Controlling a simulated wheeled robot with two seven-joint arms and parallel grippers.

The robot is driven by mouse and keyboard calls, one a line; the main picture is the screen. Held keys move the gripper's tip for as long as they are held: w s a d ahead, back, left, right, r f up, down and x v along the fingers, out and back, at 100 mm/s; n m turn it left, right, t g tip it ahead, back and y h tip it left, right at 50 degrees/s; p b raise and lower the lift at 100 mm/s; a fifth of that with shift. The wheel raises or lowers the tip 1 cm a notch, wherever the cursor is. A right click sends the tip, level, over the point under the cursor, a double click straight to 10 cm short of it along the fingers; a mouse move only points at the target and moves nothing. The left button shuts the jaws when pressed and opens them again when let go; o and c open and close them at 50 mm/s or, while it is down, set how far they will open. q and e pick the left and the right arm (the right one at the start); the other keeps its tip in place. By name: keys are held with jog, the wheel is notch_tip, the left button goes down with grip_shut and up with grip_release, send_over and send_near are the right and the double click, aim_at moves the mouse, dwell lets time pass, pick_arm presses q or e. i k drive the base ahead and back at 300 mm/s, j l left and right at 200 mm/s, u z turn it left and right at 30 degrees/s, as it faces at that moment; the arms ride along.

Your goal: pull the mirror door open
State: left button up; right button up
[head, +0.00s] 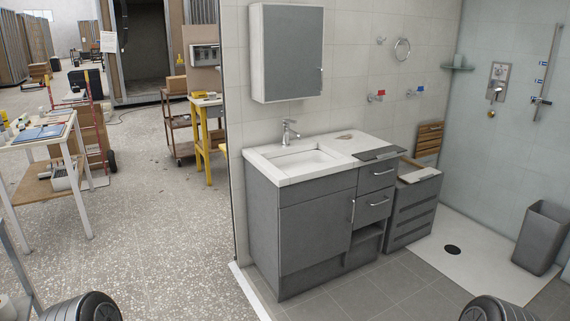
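The mirror cabinet hangs on the tiled wall above the sink, with a white frame and a grey mirror door (292,52) on its front. The door looks shut, flush with the cabinet. A small dark mark, perhaps a knob, is at the door's lower right edge. Neither of my grippers shows. Only dark rounded parts of my arms show at the bottom left and bottom right corners, far below the cabinet and apart from it.
A grey vanity (305,230) with a white sink (305,163) and tap (289,131) stands below the cabinet. A grey laundry unit (412,205) is beside it. A grey bin (541,238) stands right. The speckled floor (170,235) on the left is clear.

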aim_at(292, 34)
jog(key=i+z, duration=0.1)
jog(key=i, duration=0.55)
jog(key=i+j+z, duration=0.1)
jog(key=i, duration=0.5)
jog(key=i+j+z, duration=0.1)
jog(key=i+z, duration=0.35)
jog(key=i+j+z, duration=0.25)
jog(key=i+z, duration=0.25)
jog(key=i+j+z, duration=0.15)
jog(key=i+z, duration=0.15)
jog(key=i, duration=0.2)
